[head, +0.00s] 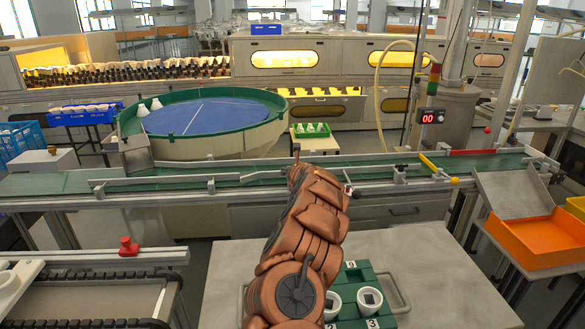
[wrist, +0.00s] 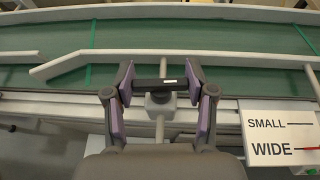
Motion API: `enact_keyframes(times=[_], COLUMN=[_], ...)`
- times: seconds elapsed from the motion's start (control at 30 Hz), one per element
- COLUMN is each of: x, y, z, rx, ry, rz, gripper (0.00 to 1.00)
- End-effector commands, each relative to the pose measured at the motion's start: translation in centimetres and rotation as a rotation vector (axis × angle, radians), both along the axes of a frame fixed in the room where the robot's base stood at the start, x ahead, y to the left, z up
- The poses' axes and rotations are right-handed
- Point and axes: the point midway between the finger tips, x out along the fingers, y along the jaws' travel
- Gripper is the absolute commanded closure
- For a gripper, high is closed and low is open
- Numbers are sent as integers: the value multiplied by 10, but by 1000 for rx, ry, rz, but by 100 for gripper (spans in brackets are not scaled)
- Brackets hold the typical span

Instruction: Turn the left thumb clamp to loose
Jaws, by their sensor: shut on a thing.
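The thumb clamp (wrist: 160,84) shows in the wrist view as a dark crossbar with a small white mark, above a grey block on a rod at the conveyor's near edge. My gripper (wrist: 160,80) is shut on this crossbar, with one purple-padded finger at each end. The bar lies level across the picture. In the head view my brown arm reaches to the conveyor and hides most of the gripper and clamp.
The green conveyor (head: 75,183) has pale guide rails (wrist: 85,62) along it. A card (wrist: 275,135) reads SMALL and WIDE at right. A green block (head: 352,275) with white cups stands on the near table, and an orange tray (head: 545,240) is at right.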

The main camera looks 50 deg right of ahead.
Motion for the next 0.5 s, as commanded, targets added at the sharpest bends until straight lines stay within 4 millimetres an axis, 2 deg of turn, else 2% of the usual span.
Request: enact_keyframes(times=[0.5], x=[-3], y=[-3], z=[3], rx=[0], ry=[8], rz=[274], gripper=[80])
